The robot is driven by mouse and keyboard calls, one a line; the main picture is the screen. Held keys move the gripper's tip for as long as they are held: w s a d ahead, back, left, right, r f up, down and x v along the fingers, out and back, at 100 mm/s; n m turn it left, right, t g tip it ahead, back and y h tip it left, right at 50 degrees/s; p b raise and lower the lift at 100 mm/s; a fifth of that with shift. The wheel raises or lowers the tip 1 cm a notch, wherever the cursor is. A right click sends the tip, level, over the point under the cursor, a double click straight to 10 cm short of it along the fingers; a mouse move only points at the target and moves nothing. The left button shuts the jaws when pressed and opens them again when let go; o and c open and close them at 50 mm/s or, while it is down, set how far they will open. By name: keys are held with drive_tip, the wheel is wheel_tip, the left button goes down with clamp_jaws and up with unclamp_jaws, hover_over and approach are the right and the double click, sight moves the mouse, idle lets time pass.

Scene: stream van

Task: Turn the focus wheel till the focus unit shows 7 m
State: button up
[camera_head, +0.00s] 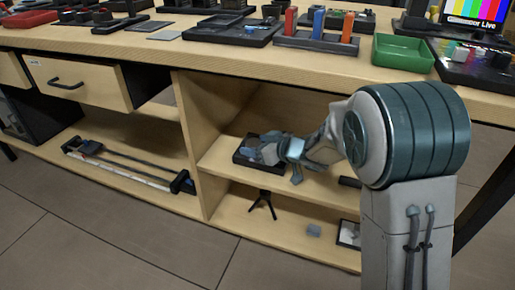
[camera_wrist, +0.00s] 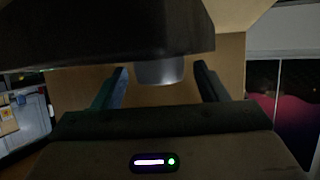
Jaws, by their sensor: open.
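In the wrist view, a grey round knob-like part (camera_wrist: 160,72) sticks out below a dark block (camera_wrist: 110,30). It looks like the focus wheel on its unit, but I cannot be sure. My gripper (camera_wrist: 163,82) is open, with one finger on each side of this part and gaps showing to both. I cannot tell whether it touches. In the head view my gripper (camera_head: 268,152) reaches into the upper shelf compartment, at a dark tray-like thing (camera_head: 241,155). No distance reading is legible in either view.
The wooden bench top (camera_head: 150,45) above my arm carries dark trays, a green bin (camera_head: 403,53) and a monitor (camera_head: 477,12). Shelf boards and an upright panel (camera_head: 188,140) surround the compartment. A small tripod (camera_head: 262,203) stands on the board below.

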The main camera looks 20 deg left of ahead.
drive_tip(key=c, duration=1)
